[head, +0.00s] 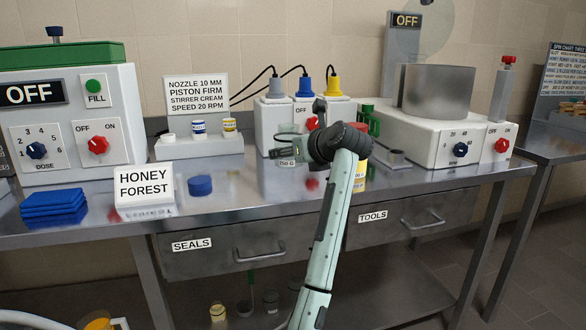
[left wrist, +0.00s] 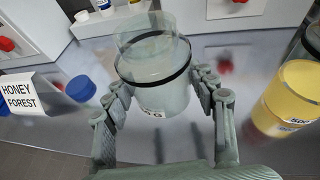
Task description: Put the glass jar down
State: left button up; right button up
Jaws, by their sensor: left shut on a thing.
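The glass jar (left wrist: 155,70) is clear and empty-looking, with a black band around it and a white weight label. My left gripper (left wrist: 163,84) is shut on it, one finger on each side. In the head view the jar (head: 284,146) is over the steel bench (head: 260,190), left of my dark wrist, which hides part of the gripper. The jar looks about upright. I cannot tell whether its base touches the bench. My right gripper is not in view.
A blue lid (head: 200,185) and the HONEY FOREST sign (head: 146,190) are to the left. A yellow-filled jar (left wrist: 297,95) stands to the right, partly behind my arm in the head view. A white machine with coloured caps is behind. Bare bench lies between lid and jar.

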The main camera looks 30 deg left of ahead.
aim_at(293, 183)
pick_arm(q)
jog(key=shift+w+a+f, duration=0.25)
jog(key=shift+w+f, duration=0.15)
jog(key=shift+w, duration=0.25)
jog(key=shift+w+a+f, duration=0.2)
jog(key=shift+w+f, duration=0.15)
jog(key=shift+w, duration=0.25)
notch_tip(293, 183, down, 4)
jog(key=shift+r+p, duration=0.1)
jog(key=shift+p, duration=0.25)
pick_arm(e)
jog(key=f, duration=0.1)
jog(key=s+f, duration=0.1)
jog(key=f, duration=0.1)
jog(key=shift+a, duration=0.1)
